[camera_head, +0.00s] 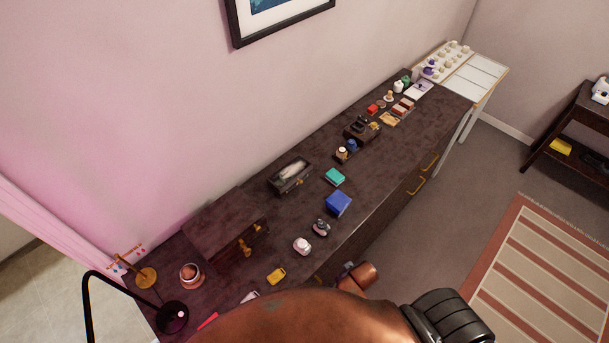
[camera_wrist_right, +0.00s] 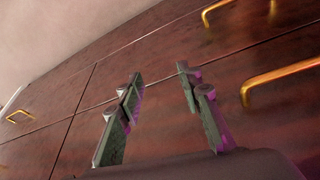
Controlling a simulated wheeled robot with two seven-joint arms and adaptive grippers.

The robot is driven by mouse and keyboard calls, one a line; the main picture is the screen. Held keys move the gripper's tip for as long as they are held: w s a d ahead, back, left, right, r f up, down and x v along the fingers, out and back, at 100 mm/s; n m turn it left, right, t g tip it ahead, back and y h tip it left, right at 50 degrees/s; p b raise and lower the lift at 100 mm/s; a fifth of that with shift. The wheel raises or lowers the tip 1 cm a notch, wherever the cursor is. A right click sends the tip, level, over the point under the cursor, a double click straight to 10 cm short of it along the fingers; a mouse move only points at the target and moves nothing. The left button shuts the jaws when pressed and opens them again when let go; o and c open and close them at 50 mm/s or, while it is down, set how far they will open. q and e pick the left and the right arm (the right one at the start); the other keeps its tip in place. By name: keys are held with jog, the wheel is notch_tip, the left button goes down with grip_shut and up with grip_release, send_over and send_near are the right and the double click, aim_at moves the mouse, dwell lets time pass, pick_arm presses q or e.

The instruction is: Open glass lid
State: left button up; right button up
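A dark rectangular case (camera_head: 290,175) sits on the long dark dresser top, near the wall, with a pale long shape showing inside it. It looks like the glass-lidded box, but I cannot make out the lid's glass or edge clearly. My right gripper (camera_wrist_right: 158,78) is open and empty in the right wrist view, its two fingers apart in front of the dresser's drawer fronts. It does not clearly show in the head view, where my own arm links fill the bottom edge. My left gripper is not in view.
The dresser top (camera_head: 300,220) also holds a larger dark box (camera_head: 222,225), a teal box (camera_head: 335,177), a blue box (camera_head: 339,203), a pink-white item (camera_head: 302,246) and a black lamp (camera_head: 172,316). Gold drawer handles (camera_wrist_right: 282,78) stick out in front. Floor beside the rug (camera_head: 540,265) is clear.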

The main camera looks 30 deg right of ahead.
jog(key=shift+n+t, duration=0.3)
jog(key=shift+t, duration=0.4)
jog(key=w+r+p, duration=0.1)
jog(key=r, duration=0.5)
jog(key=w+r+p, duration=0.2)
jog(key=r, duration=0.4)
jog(key=w+a+r+p, duration=0.1)
jog(key=r, duration=0.5)
jog(key=shift+w, duration=0.2)
jog(key=shift+n+t, duration=0.3)
jog(key=shift+t, duration=0.1)
jog(key=w, duration=0.1)
jog(key=w+r, duration=0.1)
jog(key=w, duration=0.1)
jog(key=w+r+p, duration=0.1)
jog(key=shift+w+a, duration=0.2)
jog(key=shift+a, duration=0.2)
jog(key=shift+n+t+y, duration=0.4)
jog(key=shift+n+t, duration=0.3)
jog(key=shift+t, duration=0.1)
jog(key=w, duration=0.3)
jog(key=w+r, duration=0.1)
jog(key=w, duration=0.6)
jog(key=shift+a+r, duration=0.3)
jog(key=shift+a, duration=0.1)
jog(key=n+t, duration=0.1)
jog(key=t, duration=0.1)
send_near(302, 182)
jog(key=shift+p+x, duration=0.35)
jog(key=shift+x, duration=3.65)
